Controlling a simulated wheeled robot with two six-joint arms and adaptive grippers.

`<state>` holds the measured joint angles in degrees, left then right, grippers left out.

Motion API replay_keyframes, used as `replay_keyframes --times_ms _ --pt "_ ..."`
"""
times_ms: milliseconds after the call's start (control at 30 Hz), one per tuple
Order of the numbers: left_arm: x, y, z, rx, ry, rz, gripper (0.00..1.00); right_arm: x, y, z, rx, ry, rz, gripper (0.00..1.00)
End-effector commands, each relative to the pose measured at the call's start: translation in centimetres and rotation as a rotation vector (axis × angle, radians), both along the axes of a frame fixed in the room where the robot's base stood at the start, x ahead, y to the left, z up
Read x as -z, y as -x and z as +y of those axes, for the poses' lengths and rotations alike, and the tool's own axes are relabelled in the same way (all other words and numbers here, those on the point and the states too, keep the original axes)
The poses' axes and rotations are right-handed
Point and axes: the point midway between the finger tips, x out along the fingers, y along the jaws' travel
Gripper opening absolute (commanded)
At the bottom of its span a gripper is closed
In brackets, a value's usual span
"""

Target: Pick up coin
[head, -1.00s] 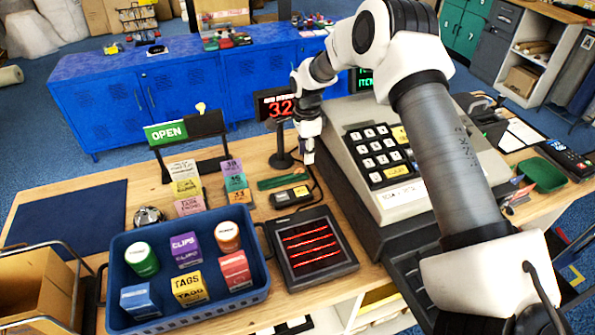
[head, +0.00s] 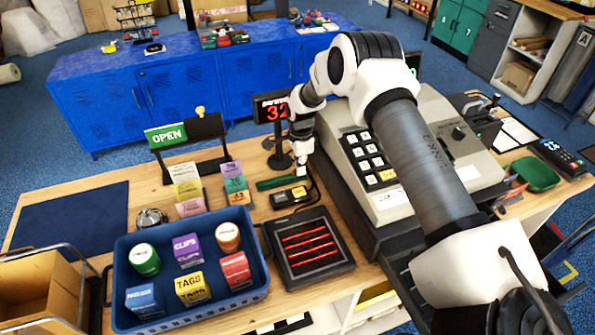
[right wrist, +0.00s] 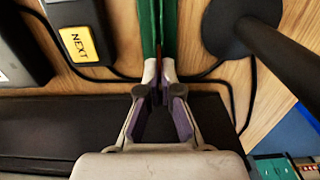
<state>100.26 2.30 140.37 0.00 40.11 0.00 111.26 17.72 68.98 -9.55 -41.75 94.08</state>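No coin can be made out in either view. My right gripper (head: 301,167) points down behind the black scanner plate, between the display stand and the cash register. In the right wrist view its fingertips (right wrist: 159,78) are close together, with a thin dark-red line between them. They are at the near end of a long green strip (right wrist: 148,28). This strip also lies on the counter in the head view (head: 277,183). Whether the tips touch the strip or pinch something thin cannot be told. My left gripper is out of view.
The cash register (head: 440,165) stands close right of the gripper. The display stand's round base (right wrist: 228,28) and post are beside the fingers. A black box with a yellow NEXT label (right wrist: 78,42), cables, the scanner plate (head: 345,262) and a blue basket (head: 215,308) are near.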

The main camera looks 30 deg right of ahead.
Motion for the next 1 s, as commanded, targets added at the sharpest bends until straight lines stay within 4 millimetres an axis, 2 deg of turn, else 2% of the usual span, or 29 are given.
replay_keyframes --times_ms 267,467,667,900,1000 --pt "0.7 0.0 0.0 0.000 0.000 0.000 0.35 -0.8 -0.1 0.0 0.000 -0.001 -0.002 0.00" --pt "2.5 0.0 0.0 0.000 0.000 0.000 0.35 -3.4 0.0 0.1 0.000 -0.001 -0.003 0.00" --pt "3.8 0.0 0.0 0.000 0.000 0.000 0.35 -3.6 4.3 2.3 -0.003 -0.001 0.002 0.00" --pt "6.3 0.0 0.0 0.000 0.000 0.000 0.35 -4.3 10.9 5.9 -0.004 -0.001 -0.001 0.00" --pt "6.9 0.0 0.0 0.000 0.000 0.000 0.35 -4.6 12.7 6.8 -0.002 0.001 -0.003 0.00"
